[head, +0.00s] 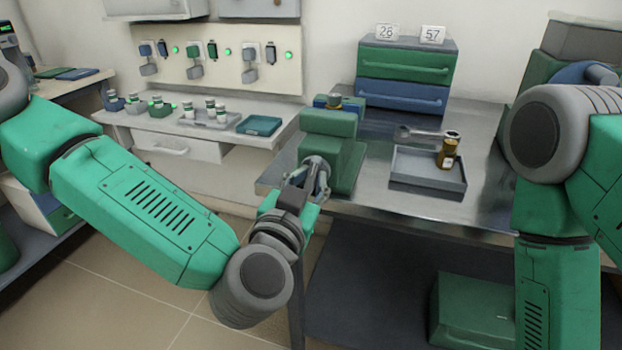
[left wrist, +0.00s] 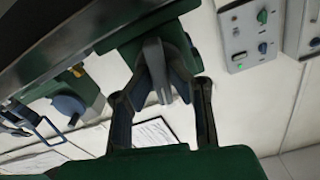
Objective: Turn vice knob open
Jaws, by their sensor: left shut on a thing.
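The green vice (head: 327,143) stands at the front left corner of the metal workbench. My left gripper (head: 314,175) is at its front face, with its fingers around the grey knob. In the left wrist view the grey knob (left wrist: 154,60) sits between the two dark fingers of my left gripper (left wrist: 163,92), with the green vice body (left wrist: 130,50) behind it. The gripper is shut on the knob, which the fingers largely hide in the head view. My right arm shows at the right, but its gripper is out of view.
A grey tray (head: 428,176) holding a brass-coloured cylinder (head: 447,152) lies right of the vice, with a wrench (head: 418,133) behind it. A drawer unit (head: 405,75) stands at the back. A side bench (head: 175,140) with small containers is at the left.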

